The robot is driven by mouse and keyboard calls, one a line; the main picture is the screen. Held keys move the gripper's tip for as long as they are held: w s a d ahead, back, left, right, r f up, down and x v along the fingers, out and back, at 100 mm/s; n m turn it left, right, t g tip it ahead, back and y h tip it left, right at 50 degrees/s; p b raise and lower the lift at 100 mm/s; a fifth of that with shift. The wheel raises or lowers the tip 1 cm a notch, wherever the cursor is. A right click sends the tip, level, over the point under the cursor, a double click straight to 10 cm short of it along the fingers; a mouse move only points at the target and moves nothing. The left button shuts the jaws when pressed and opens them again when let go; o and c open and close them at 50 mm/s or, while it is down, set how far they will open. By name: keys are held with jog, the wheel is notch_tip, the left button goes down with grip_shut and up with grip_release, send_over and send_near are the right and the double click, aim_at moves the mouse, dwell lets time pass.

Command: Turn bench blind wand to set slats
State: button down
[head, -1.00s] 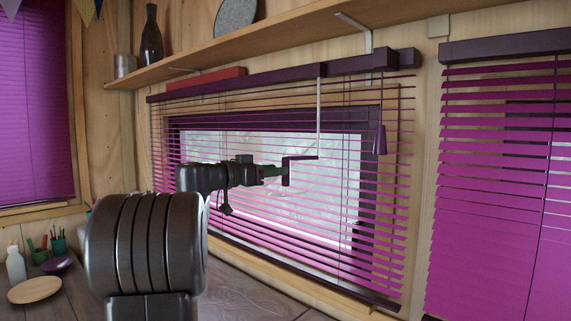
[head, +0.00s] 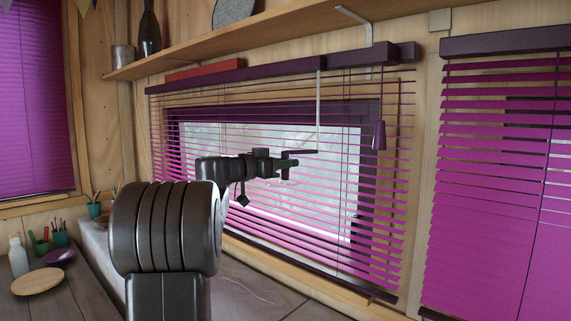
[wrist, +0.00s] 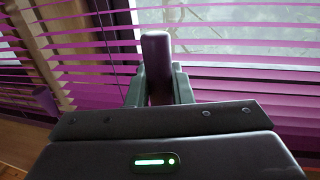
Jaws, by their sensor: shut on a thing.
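The bench blind (head: 290,213) hangs over the window, its magenta slats tilted with clear gaps between them. Its pale wand (head: 318,112) hangs from the dark purple headrail (head: 285,68) and ends in a dark purple crank handle (head: 300,152). My gripper (head: 288,167) is shut on the crank's grip, in front of the slats. In the wrist view the upright purple grip (wrist: 157,60) stands between the two fingers of my gripper (wrist: 158,88). The fingers hide its lower end.
A purple cord tassel (head: 379,135) hangs to the right of the wand. A second blind (head: 495,190) covers the right wall. A shelf (head: 250,43) runs above the headrail. A wooden plate (head: 37,281) and pen cups stand on the bench at left.

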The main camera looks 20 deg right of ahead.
jog(key=shift+s+f+b, duration=0.15)
jog(key=shift+b, duration=0.35)
jog(key=s+d+n+t+y+b, duration=0.4)
jog(key=s+n+t+y+b, duration=0.2)
jog(key=s+n+t+b, duration=0.1)
jog(key=shift+s+n+t+b, duration=0.45)
jog(key=shift+s+t, duration=0.75)
jog(key=shift+t, duration=0.5)
dwell(0.3)
jog(key=c, duration=1.3)
grip_release()
jog(key=shift+d, duration=0.1)
